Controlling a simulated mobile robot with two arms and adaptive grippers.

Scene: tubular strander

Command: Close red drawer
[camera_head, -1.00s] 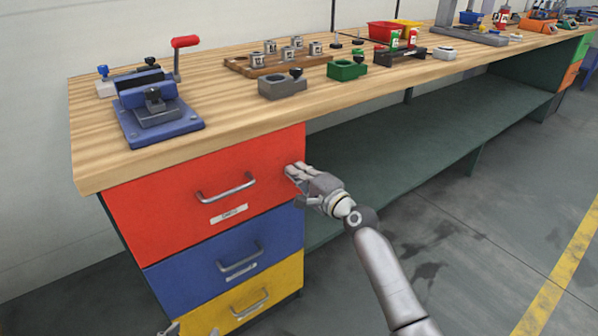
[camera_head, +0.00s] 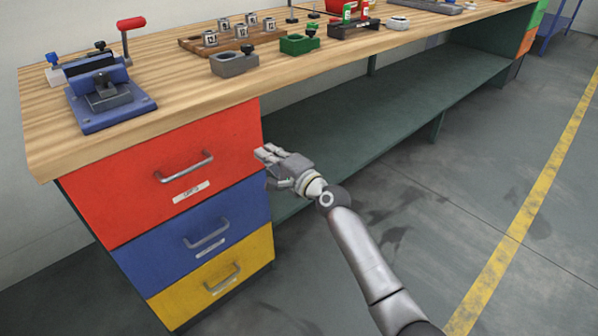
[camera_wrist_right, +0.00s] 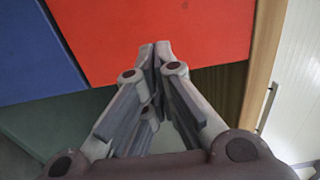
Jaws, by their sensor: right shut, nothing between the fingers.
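The red drawer (camera_head: 140,178) is the top drawer under the wooden bench top, with a silver bar handle (camera_head: 185,168) and a white label. Its front looks flush with the blue and yellow drawers below it. My right gripper (camera_head: 262,153) is shut and empty at the right edge of the red front. In the right wrist view its fingertips (camera_wrist_right: 154,48) are together over the lower part of the red drawer (camera_wrist_right: 190,25); I cannot tell whether they touch it. My left gripper is not in view.
The blue drawer (camera_head: 165,246) and yellow drawer (camera_head: 190,295) are below. The bench top (camera_head: 170,115) carries a blue vise (camera_head: 105,95) and several fixtures. A green shelf (camera_head: 340,135) runs to the right. Open grey floor lies in front, with a yellow line (camera_head: 520,215).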

